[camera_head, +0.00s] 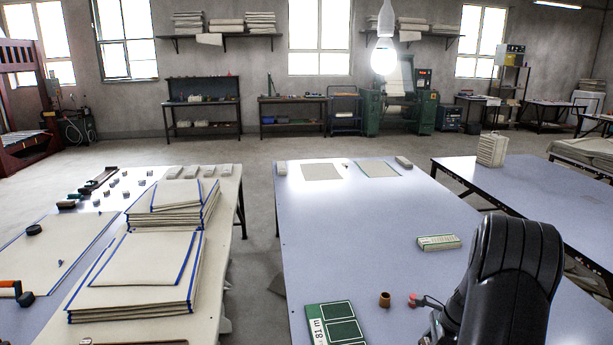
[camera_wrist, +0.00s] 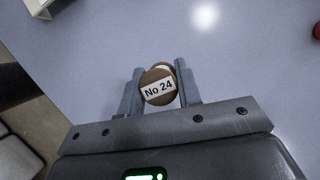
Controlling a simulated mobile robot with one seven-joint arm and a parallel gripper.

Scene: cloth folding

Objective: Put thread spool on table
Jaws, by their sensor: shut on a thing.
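In the wrist view, the thread spool (camera_wrist: 158,86) is brown with a white label reading "No 24". It sits between the two fingers of my gripper (camera_wrist: 160,90), which is shut on it. The blue-grey table top (camera_wrist: 250,60) lies beneath it; I cannot tell the gap. In the head view, my dark arm stands at the lower right and hides most of my gripper. A small brown cylinder (camera_head: 385,299) shows on the table (camera_head: 330,230) left of the arm; I cannot tell whether it is the same spool.
A red item (camera_head: 412,299) is close to my arm. A green-and-white box (camera_head: 438,242) lies farther back, and a green panel marked "81 m" (camera_head: 335,325) lies at the front left. The table's middle is clear.

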